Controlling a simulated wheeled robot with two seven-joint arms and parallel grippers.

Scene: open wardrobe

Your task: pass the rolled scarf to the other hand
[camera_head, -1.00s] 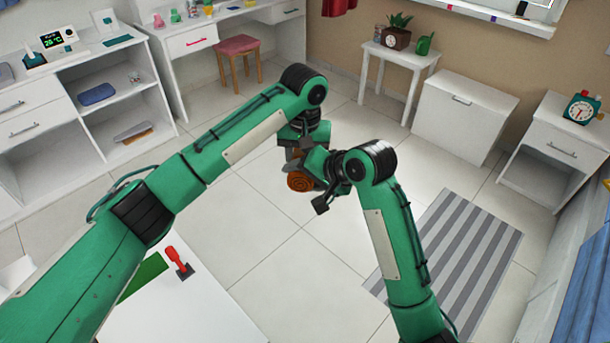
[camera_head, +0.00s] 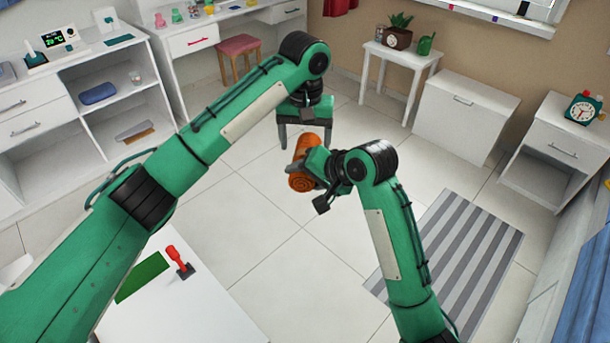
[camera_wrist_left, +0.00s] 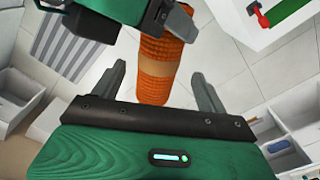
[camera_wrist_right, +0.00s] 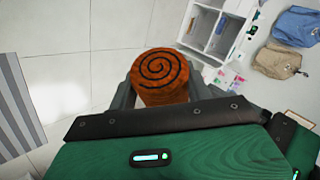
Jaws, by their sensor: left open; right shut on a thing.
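The rolled scarf (camera_head: 302,172) is an orange roll with a dark spiral on its end. My right gripper (camera_head: 312,172) is shut on it in mid-air, near the middle of the head view. In the right wrist view the scarf's spiral end (camera_wrist_right: 160,76) shows between the fingers. My left gripper (camera_head: 306,135) is open, just behind and above the scarf in the head view. In the left wrist view the scarf (camera_wrist_left: 158,65) stands between the spread left fingers (camera_wrist_left: 160,85), with a paler band around its middle. I cannot tell whether the left fingers touch it.
A white table (camera_head: 205,312) with a green mat (camera_head: 143,277) and a red-handled tool (camera_head: 178,260) is at the lower left. A grey striped rug (camera_head: 455,260) lies at the right. White shelves (camera_head: 150,110) stand at the left. Open floor lies below the grippers.

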